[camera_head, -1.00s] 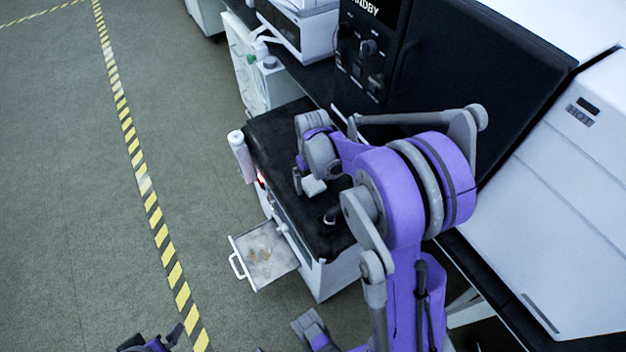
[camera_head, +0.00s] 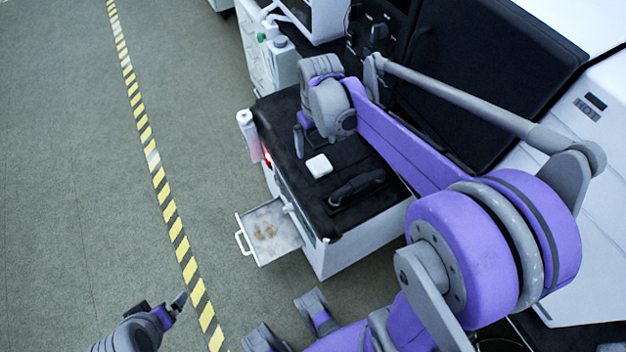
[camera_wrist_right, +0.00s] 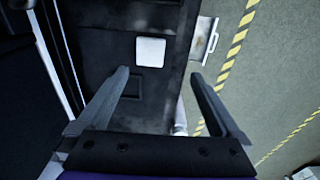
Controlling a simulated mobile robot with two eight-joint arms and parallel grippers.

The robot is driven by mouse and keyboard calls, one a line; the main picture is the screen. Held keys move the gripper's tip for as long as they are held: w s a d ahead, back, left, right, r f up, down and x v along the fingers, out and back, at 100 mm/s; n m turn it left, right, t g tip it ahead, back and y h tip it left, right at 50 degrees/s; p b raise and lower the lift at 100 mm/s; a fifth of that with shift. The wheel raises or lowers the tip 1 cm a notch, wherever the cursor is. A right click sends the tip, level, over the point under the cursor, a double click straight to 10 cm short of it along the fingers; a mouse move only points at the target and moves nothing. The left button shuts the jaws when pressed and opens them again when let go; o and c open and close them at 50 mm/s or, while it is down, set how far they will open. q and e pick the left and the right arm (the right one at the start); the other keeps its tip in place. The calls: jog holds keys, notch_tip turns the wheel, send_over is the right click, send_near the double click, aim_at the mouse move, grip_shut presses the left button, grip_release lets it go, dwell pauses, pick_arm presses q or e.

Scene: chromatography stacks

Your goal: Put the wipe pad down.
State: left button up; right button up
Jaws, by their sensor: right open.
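The wipe pad (camera_head: 319,166) is a small white square block. It lies flat on the black top of a low white cabinet, and it shows as a white square in the right wrist view (camera_wrist_right: 150,51). My right gripper (camera_head: 303,143) is open and empty, above the black top and apart from the pad. In the right wrist view its two fingers (camera_wrist_right: 158,76) are spread wide, with the pad beyond their tips. My left gripper (camera_head: 164,304) is low at the left, over the floor and far from the pad; its jaw opening is unclear.
The white cabinet (camera_head: 340,255) has an open drawer (camera_head: 282,222) with small brown items inside. A black handle-like object (camera_head: 357,188) lies near the pad. A pale bottle (camera_head: 248,135) stands at the cabinet's left edge. Dark and white instruments crowd the right; the floor left is clear.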

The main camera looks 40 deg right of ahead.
jog(key=s+a+f+n+t, duration=0.1)
jog(key=s+a+t, duration=0.3)
jog(key=s+a, duration=0.8)
jog(key=shift+s+a+f, duration=0.15)
jog(key=shift+s+f, duration=0.35)
jog(key=shift+s, duration=0.6)
